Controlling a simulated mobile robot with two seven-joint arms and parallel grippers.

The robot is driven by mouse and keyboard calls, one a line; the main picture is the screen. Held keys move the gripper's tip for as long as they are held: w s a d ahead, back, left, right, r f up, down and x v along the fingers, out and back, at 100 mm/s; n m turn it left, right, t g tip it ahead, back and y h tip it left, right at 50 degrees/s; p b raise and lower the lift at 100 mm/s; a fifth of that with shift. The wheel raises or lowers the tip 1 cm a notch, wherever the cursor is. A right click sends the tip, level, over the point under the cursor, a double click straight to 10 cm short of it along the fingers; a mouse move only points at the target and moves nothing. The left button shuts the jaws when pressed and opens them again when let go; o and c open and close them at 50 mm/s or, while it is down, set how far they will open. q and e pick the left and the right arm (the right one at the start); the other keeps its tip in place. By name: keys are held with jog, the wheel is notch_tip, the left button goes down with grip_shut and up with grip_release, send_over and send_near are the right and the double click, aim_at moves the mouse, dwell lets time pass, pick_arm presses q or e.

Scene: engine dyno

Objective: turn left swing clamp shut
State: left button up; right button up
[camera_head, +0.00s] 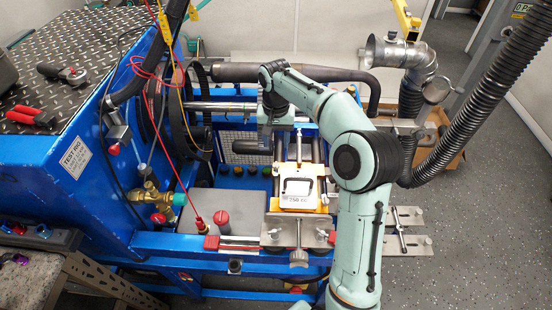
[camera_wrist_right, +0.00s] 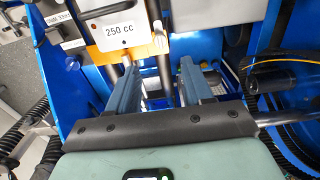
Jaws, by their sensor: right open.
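My right arm comes in from the lower right of the head view. The fingertips' contact with anything is unclear. My left gripper is out of view.
A metal cross plate with a wing knob (camera_head: 298,257) spans the front of the blue frame. Red and yellow cables (camera_head: 178,150) hang at the left. A ribbed black hose (camera_head: 490,95) crosses the right. Grey floor (camera_head: 480,250) is open at the right.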

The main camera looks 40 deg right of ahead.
aim_at(276, 164)
notch_tip(276, 164, down, 10)
jog(key=shift+w+f, duration=0.1)
dwell(0.4)
grip_shut()
